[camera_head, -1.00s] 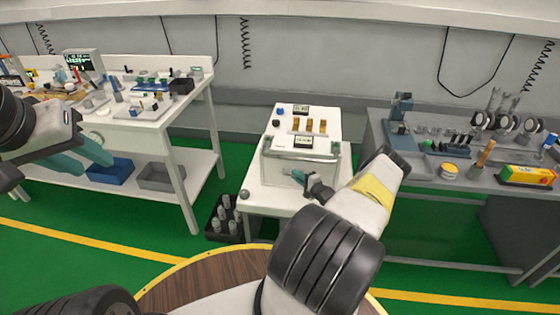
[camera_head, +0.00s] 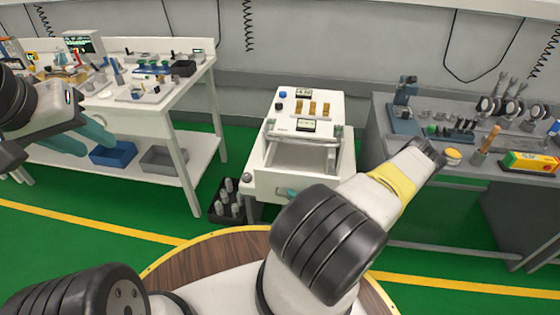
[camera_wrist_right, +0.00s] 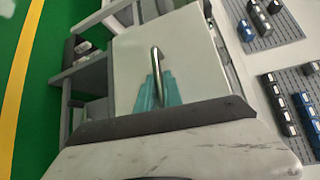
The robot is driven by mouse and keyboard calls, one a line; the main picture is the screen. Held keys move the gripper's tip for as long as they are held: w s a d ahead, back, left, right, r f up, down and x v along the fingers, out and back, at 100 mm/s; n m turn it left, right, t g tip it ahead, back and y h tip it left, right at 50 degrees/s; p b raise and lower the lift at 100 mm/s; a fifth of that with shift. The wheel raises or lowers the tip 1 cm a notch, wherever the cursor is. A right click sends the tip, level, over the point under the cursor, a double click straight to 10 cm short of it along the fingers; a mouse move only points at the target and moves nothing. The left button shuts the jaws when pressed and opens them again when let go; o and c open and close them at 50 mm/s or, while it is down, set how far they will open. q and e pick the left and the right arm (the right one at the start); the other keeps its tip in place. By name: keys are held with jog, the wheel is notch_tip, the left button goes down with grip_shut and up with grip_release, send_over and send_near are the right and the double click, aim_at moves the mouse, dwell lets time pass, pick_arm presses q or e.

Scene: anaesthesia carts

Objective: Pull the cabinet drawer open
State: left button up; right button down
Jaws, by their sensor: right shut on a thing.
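The white cabinet (camera_head: 310,108) stands on a low white stand in the middle of the head view. Its drawer (camera_head: 270,183) sticks out toward me, with a gap showing behind its front. In the right wrist view, the metal bar handle (camera_wrist_right: 157,58) crosses the pale drawer front (camera_wrist_right: 190,55). My right gripper (camera_wrist_right: 157,93) has its teal fingers shut on this handle; in the head view the gripper (camera_head: 291,193) is mostly hidden by my arm. My left gripper (camera_head: 78,138) is open and empty at the left, before the white workbench, away from the cabinet.
The white workbench (camera_head: 190,95) with tools and bins is on the left. A grey bench (camera_head: 400,150) with instruments is on the right. A black crate of bottles (camera_head: 228,203) stands on the floor beside the stand.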

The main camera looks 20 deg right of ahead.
jog(key=s+a, duration=0.3)
jog(key=s, duration=0.3)
jog(key=shift+s+a, duration=0.2)
jog(key=shift+a, duration=0.2)
jog(key=c, duration=1.8)
grip_release()
jog(key=shift+o, duration=0.2)
jog(key=v, duration=0.7)
jog(key=shift+s, duration=0.35)
jog(key=shift+d+r, duration=0.1)
jog(key=shift+d, duration=0.05)
